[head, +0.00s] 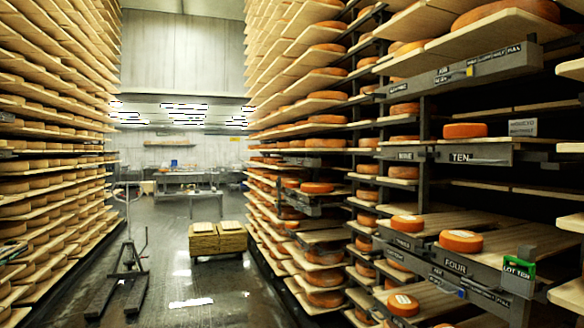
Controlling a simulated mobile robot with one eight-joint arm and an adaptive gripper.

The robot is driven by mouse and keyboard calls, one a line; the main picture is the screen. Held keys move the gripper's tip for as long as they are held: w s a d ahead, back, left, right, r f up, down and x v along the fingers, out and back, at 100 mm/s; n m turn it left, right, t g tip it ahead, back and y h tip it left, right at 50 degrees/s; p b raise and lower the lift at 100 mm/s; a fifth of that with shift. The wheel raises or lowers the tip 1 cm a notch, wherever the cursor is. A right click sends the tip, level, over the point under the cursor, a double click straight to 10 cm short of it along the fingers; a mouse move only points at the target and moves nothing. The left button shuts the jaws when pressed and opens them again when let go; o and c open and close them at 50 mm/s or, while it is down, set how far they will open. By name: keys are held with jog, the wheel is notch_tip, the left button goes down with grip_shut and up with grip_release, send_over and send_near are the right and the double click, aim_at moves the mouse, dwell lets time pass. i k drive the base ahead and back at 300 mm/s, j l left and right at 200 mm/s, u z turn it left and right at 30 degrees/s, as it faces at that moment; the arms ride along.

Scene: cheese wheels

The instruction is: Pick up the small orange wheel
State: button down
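Several small orange wheels sit on the right-hand rack in the head view. Another orange wheel (460,242) lies on the shelf above the FOUR label, with a pale patch on top. A third orange wheel (407,224) lies to its left on the same level. An orange wheel (402,306) is on a lower board, near the bottom edge. I cannot tell which one the task means. My gripper is not in view.
Tall racks of pale wheels (40,185) line the left side. A hand pallet truck (128,262) stands on the wet floor, and a pallet with stacked boards (217,238) is in the aisle. A green-framed tag (518,267) hangs at the right.

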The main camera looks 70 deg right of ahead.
aim_at(464, 130)
jog(key=z, duration=3)
